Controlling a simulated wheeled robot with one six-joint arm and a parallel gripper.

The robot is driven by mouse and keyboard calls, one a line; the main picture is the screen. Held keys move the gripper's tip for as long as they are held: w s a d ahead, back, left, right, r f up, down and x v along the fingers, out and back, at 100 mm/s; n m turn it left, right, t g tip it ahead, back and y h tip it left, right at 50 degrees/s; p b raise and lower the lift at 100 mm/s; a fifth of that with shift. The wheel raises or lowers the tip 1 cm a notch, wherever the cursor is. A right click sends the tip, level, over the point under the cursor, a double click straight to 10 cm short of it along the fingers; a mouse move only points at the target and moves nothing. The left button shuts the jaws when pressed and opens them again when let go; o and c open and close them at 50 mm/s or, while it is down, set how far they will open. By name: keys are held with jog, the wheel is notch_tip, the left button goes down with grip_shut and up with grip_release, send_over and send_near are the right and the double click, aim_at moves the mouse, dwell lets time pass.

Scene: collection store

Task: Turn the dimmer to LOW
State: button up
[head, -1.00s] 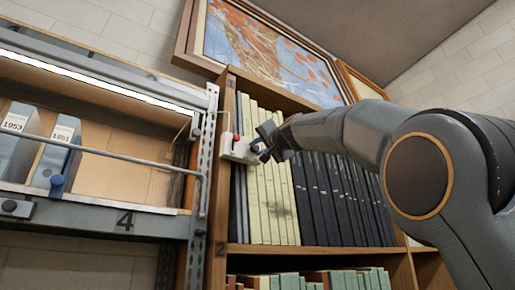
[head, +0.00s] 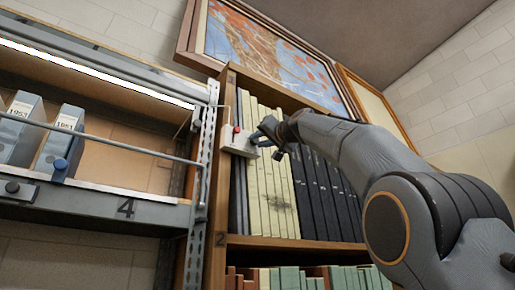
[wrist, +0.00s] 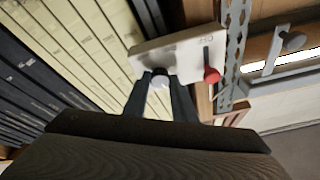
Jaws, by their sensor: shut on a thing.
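The dimmer box (head: 242,144) is a small white unit on the bookcase's left upright. The red tip also shows in the head view (head: 236,129). My gripper (head: 258,139) is at the box's right side. The markings are too small to read, and the fingers partly hide the knob.
Cream and black volumes (head: 275,185) stand close behind my gripper. A metal shelf unit (head: 105,195) with a rail and grey-blue boxes (head: 60,140) is at the left. Framed pictures (head: 275,45) are above the bookcase.

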jog(key=shift+d+r+n+g+y+p, duration=0.1)
jog(key=shift+n+g+y+p, duration=0.4)
jog(key=shift+n, duration=1.25)
jog(key=shift+d+r+n+g+y+p, duration=0.15)
jog(key=shift+n+g+y+p, duration=0.35)
jog(key=shift+n, duration=1.2)
jog(key=shift+r+n+g+y+p, duration=0.1)
jog(key=shift+n+g+y+p, duration=0.4)
jog(key=shift+n, duration=1.25)
jog(key=shift+y, duration=0.3)
jog(key=o, duration=1)
jog(key=shift+a+f, duration=0.1)
jog(key=shift+o, duration=0.2)
jog(key=shift+w+f, duration=0.1)
